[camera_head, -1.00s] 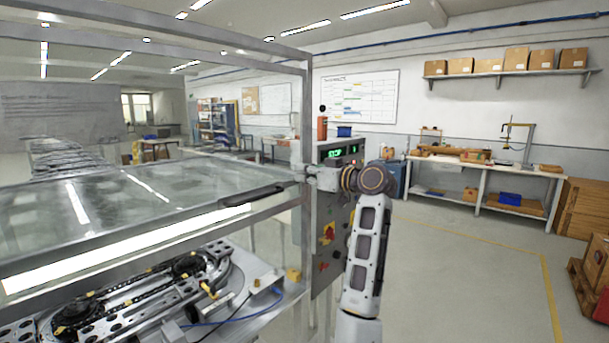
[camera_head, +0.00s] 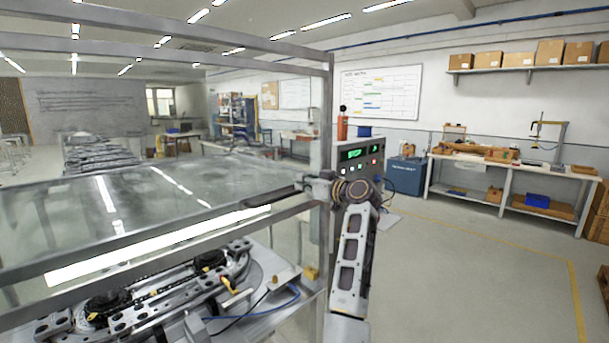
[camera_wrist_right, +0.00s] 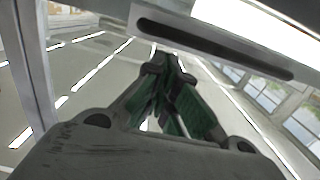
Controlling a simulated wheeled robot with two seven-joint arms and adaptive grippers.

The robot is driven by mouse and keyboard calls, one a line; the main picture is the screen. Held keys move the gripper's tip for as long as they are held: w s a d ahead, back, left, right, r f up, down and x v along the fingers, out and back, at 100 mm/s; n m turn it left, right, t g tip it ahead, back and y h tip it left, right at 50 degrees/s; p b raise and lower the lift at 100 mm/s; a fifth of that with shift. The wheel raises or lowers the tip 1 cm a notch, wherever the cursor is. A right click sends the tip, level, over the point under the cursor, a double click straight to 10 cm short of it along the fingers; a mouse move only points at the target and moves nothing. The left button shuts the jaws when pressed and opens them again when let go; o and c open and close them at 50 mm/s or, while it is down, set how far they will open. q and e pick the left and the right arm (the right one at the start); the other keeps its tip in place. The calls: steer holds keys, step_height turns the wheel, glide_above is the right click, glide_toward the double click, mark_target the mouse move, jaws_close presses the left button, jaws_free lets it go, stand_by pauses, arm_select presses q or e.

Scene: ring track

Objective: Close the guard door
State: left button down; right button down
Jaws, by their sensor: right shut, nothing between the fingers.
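The guard door (camera_head: 130,195) is a clear panel in a grey metal frame, lying tilted across the machine's enclosure. Its dark bar handle (camera_head: 272,199) is on the front frame edge, near the right corner. The ring track (camera_head: 150,290) shows through the open gap below that edge. My right gripper (camera_head: 308,187) is at the right end of the handle, close to the corner post. In the right wrist view its green-padded fingers (camera_wrist_right: 163,62) are shut and empty, with the dark handle (camera_wrist_right: 210,50) just beyond; contact cannot be told. My left gripper is out of view.
A control panel (camera_head: 360,160) with a green display and buttons stands just behind my right wrist. The enclosure's upright post (camera_head: 327,120) is beside my gripper. Workbenches (camera_head: 510,180) stand at the back right. The floor right of my arm is clear.

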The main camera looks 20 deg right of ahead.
steer(key=shift+f, duration=0.35)
steer(key=shift+f, duration=0.1)
